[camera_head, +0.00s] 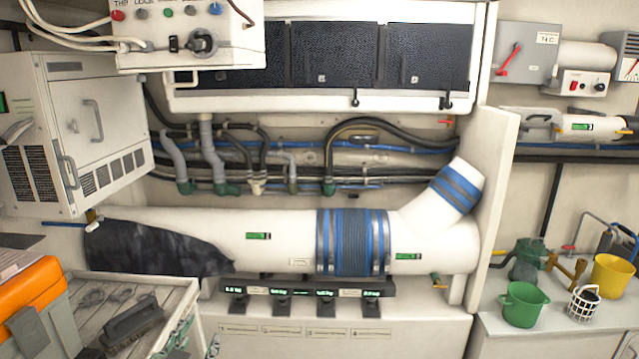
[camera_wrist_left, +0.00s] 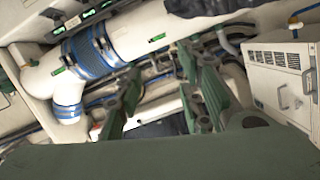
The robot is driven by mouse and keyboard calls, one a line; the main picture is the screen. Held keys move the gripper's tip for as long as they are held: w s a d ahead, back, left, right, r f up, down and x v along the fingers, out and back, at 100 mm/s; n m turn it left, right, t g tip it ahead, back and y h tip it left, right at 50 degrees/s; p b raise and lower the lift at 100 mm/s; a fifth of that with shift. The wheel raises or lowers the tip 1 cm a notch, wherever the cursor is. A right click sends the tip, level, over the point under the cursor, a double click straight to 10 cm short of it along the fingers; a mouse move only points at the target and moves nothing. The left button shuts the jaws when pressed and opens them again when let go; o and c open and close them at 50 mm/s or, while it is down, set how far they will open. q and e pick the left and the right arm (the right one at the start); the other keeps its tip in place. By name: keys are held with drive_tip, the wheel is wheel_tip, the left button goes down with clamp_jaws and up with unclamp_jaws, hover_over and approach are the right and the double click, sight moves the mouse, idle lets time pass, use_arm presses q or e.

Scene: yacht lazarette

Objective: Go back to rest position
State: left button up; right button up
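My left gripper (camera_wrist_left: 160,72) shows in the left wrist view, its two green fingers spread apart. It is open, and I see nothing held between the fingers. Behind it, in the tilted wrist view, are the large white pipe (camera_wrist_left: 150,30) and its blue ribbed coupling (camera_wrist_left: 90,48). I cannot make out the left gripper clearly in the head view. My right gripper is in neither view.
In the head view the white pipe (camera_head: 275,240) carries a blue coupling (camera_head: 352,242) and a dark cloth (camera_head: 150,248). A white cabinet (camera_head: 95,125) is at left, above a tray cart (camera_head: 185,300) and orange case (camera_head: 35,300). Green (camera_head: 523,305) and yellow (camera_head: 611,276) buckets stand right.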

use_arm(q)
drive_tip(key=s+d+f+n+g, duration=0.1)
drive_tip(key=s+f+g, duration=0.5)
drive_tip(key=s+f, duration=0.6)
drive_tip(key=s+d+f+g, duration=0.1)
drive_tip(key=s+f+g, duration=0.65)
drive_tip(key=s, duration=0.85)
drive_tip(key=s+f+b, duration=0.1)
drive_tip(key=s+f, duration=0.2)
drive_tip(key=f, duration=2.7)
drive_tip(key=s+a+f+b, duration=0.1)
drive_tip(key=s+a+f, duration=0.1)
drive_tip(key=s+f, duration=1.4)
drive_tip(key=shift+s+a+g+h, duration=0.3)
drive_tip(key=shift+s+a+g, duration=0.05)
drive_tip(key=shift+g, duration=0.1)
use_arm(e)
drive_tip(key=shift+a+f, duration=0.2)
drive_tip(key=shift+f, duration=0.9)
